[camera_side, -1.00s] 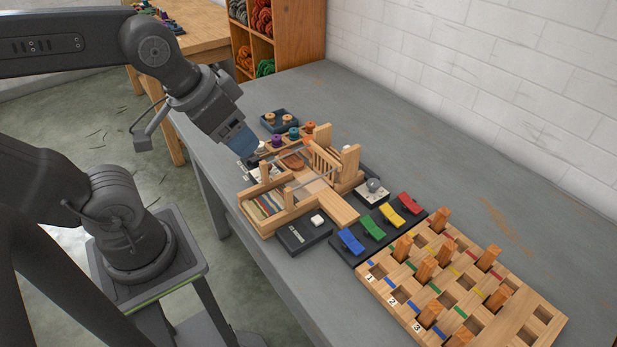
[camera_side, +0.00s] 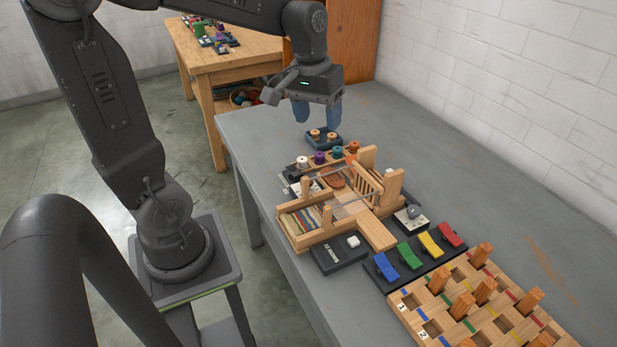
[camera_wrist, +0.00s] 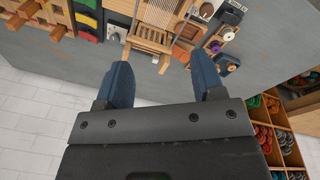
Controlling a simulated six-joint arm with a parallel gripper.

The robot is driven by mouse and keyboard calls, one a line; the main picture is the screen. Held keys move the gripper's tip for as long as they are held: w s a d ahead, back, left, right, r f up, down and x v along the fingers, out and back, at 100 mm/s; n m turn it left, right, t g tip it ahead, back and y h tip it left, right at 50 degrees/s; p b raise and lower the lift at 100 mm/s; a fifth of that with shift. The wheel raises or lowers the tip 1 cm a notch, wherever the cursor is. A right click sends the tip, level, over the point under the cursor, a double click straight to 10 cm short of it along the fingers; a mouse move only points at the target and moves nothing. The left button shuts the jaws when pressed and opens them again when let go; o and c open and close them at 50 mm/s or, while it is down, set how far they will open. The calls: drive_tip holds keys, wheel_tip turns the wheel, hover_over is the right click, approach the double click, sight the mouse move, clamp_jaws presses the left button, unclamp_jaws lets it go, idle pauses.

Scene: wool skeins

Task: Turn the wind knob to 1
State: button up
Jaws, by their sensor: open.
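Two knobs on white dial plates show near the small loom. One grey knob (camera_side: 412,213) is at the loom's right, by the coloured levers, and shows in the wrist view (camera_wrist: 116,31). A dark knob is on a plate (camera_side: 302,187) at the loom's left end, partly hidden by the loom; its plate also shows in the wrist view (camera_wrist: 236,6). The lettering is too small to tell which is the wind knob or its setting. My gripper (camera_side: 318,118) is open and empty, pointing down above the dark tray (camera_side: 322,145) with two orange-topped spools.
The wooden loom (camera_side: 345,208) has a row of coloured spools behind it. Blue, green, yellow and red levers (camera_side: 408,257) and a pegged board (camera_side: 470,300) are at the right. A wall stands behind the table. The grey tabletop (camera_side: 262,135) is clear at the left.

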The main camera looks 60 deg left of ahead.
drive_tip(key=w+a+f+n+g+h, duration=0.2)
drive_tip(key=w+a+f+n, duration=0.15)
drive_tip(key=a+f, duration=0.35)
drive_tip(key=w+a+f+n+g+h, duration=0.15)
drive_tip(key=a+f+n, duration=0.35)
drive_tip(key=a, duration=0.5)
drive_tip(key=shift+m+t, duration=0.25)
drive_tip(key=shift+m, duration=0.3)
drive_tip(key=x, duration=1.4)
drive_tip(key=shift+w+d+f, duration=0.15)
drive_tip(key=shift+d+f, duration=0.05)
drive_tip(key=shift+c, duration=0.2)
drive_tip(key=c, duration=0.9)
drive_tip(key=shift+o, duration=0.2)
drive_tip(key=shift+w+m+g+y, duration=0.1)
drive_tip(key=shift+m+g+y, duration=0.3)
drive_tip(key=shift+m, duration=1.05)
drive_tip(key=shift+w+m+g+y, duration=0.15)
drive_tip(key=shift+m+g, duration=0.45)
drive_tip(key=shift+m, duration=0.85)
drive_tip(key=shift+s, duration=0.15)
